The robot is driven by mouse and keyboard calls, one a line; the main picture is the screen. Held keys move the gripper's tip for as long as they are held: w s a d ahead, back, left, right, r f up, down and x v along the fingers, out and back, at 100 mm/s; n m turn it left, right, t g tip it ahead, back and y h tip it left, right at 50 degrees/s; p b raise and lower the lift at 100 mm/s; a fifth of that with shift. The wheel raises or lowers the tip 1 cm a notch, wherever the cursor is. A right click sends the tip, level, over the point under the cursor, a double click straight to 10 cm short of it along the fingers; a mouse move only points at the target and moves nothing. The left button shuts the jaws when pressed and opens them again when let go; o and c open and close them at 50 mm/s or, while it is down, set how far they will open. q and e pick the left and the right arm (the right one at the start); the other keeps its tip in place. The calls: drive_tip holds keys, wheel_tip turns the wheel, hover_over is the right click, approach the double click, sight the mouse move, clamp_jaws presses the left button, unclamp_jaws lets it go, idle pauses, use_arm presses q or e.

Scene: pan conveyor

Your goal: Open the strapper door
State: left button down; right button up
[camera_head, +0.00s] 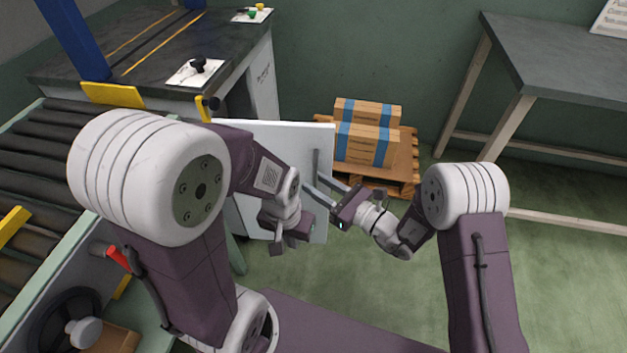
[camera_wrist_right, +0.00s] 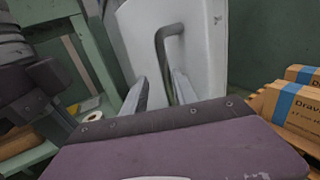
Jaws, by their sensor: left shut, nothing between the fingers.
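The strapper door is a light grey panel (camera_head: 265,132) standing below the dark machine top in the head view. My left arm hides part of its left side. Its upright grey bar handle (camera_head: 316,165) is near the right edge; the handle also shows in the right wrist view (camera_wrist_right: 160,50). My right gripper (camera_head: 316,188) is open in front of the door, its two fingers (camera_wrist_right: 160,85) apart and pointing at the lower part of the handle. I cannot tell whether they touch it. My left gripper (camera_head: 277,248) is shut and empty, low in front of the panel.
Cardboard boxes with blue bands (camera_head: 365,145) lie on a wooden pallet (camera_head: 405,165) behind the door's right edge. A roller conveyor (camera_head: 35,150) runs along the left. A grey table (camera_head: 560,60) stands at the back right. The green floor between is clear.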

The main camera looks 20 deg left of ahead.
drive_tip(key=p+v, duration=0.2)
drive_tip(key=v, duration=0.5)
drive_tip(key=shift+d, duration=0.3)
drive_tip(key=shift+s+r, duration=0.1)
drive_tip(key=shift+r, duration=0.05)
